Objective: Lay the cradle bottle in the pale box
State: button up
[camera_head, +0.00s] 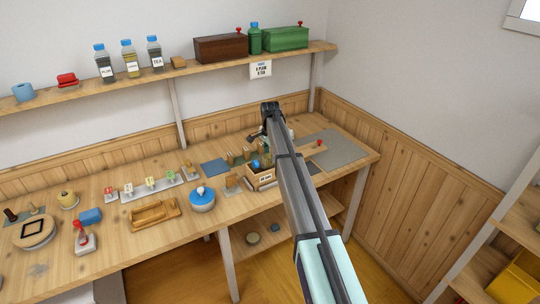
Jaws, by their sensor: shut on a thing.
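The pale box (252,182) is a small open wooden box with a label on its front, on the bench left of my arm. A dark bottle shape with a blue cap (256,163) shows at the box's opening; whether it rests inside or hangs from my jaws, I cannot tell. A wooden cradle-like tray (155,213) further left looks empty. My gripper (257,137) is a small dark shape at the arm's far end, above and behind the box in the picture. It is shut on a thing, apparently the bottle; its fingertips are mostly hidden.
A blue-topped round pot (202,198) and small wooden blocks stand near the box. A grey mat (335,148) lies at the right. The shelf above bears several bottles, a dark red box (220,48) and a green box (285,38). My arm covers part of the bench.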

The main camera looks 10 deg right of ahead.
jog(key=o, duration=1.6)
jog(key=shift+c, duration=0.2)
jog(key=shift+r, duration=0.15)
notch_tip(320, 180, up, 12)
